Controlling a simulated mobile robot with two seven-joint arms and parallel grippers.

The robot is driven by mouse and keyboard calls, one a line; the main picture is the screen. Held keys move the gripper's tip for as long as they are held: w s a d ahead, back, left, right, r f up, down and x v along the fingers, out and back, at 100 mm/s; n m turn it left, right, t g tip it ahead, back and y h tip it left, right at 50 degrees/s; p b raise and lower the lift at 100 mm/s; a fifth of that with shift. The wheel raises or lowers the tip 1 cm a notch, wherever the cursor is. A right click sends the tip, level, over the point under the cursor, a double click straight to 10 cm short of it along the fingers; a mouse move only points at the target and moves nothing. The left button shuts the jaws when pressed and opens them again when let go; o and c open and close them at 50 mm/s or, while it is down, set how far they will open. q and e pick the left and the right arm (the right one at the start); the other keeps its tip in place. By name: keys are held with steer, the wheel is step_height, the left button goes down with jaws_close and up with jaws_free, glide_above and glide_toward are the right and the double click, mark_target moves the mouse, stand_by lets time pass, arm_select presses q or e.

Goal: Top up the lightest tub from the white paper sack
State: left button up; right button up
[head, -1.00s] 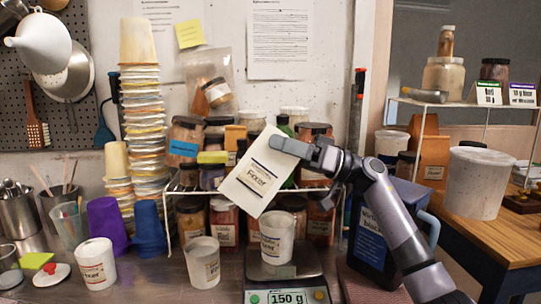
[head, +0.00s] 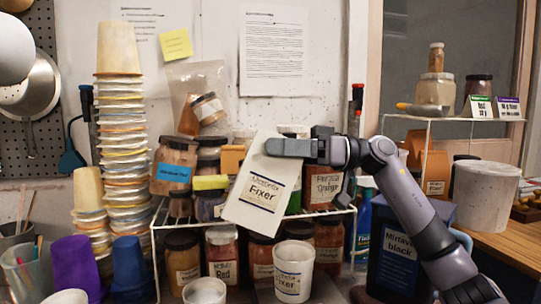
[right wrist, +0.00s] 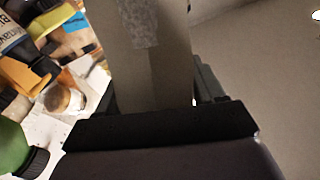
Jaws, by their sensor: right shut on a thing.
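My right gripper (head: 292,147) is shut on the top of the white paper sack (head: 262,190), labelled Fixer, and holds it tilted in front of the jar rack. The sack also fills the middle of the right wrist view (right wrist: 150,60), between the fingers. Below it and to the right stands a white tub (head: 293,272) with a Fixer label. A second white tub (head: 205,291) stands to its left, cut off by the bottom edge, and a third white rim (head: 66,297) just shows at lower left. The scale under the labelled tub is out of frame. My left gripper is not in view.
A wire rack (head: 165,226) with several jars stands behind the sack. A dark blue jug (head: 400,240) stands right of the tubs, partly behind my right arm. Purple (head: 75,262) and blue (head: 130,265) cups and a tall cup stack (head: 122,150) are at left.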

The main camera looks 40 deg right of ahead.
steer(key=n+g+h+p, duration=0.1)
steer(key=h+p, duration=0.1)
steer(key=n+g+h+p, duration=0.1)
steer(key=h+p, duration=0.1)
steer(key=p, duration=0.1)
steer(key=shift+f, duration=0.2)
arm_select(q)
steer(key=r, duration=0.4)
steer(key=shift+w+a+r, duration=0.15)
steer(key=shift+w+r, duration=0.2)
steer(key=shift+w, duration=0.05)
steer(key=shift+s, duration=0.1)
